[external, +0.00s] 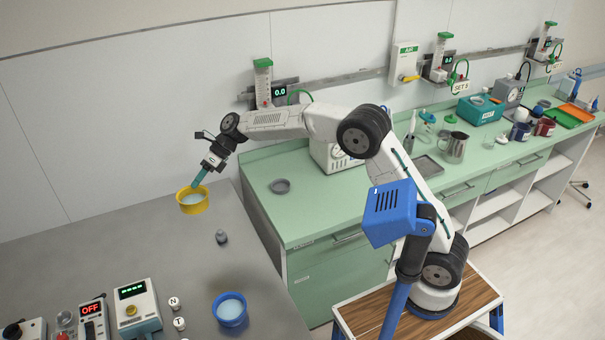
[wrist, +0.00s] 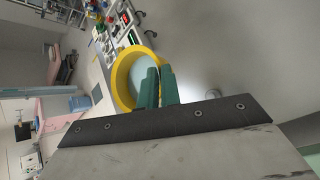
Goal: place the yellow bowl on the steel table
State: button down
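The yellow bowl (external: 193,207), with a pale blue inside, shows at the back of the grey steel table (external: 110,250). My gripper (external: 194,188) reaches down to its rim from the upper right. In the wrist view, the teal fingers of my gripper (wrist: 159,88) are closed with the near rim of the yellow bowl (wrist: 124,76) between them. The bowl looks roughly level. I cannot tell for sure whether its base touches the steel table or hangs just above it.
A blue bowl (external: 230,311) and a small dark grey item (external: 221,237) stand on the steel table. Several devices, including one with a green display (external: 137,307), line its front left. The green counter (external: 300,215) adjoins on the right. The table's left middle is clear.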

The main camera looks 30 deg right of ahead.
jog(key=s+a+n, duration=0.2)
jog(key=s+a, duration=0.6)
jog(key=a, duration=0.4)
jog(key=shift+a+f, duration=0.15)
jog(key=shift+f, duration=10.3)
jog(key=shift+f, duration=0.15)
jog(key=c, duration=1.6)
grip_release()
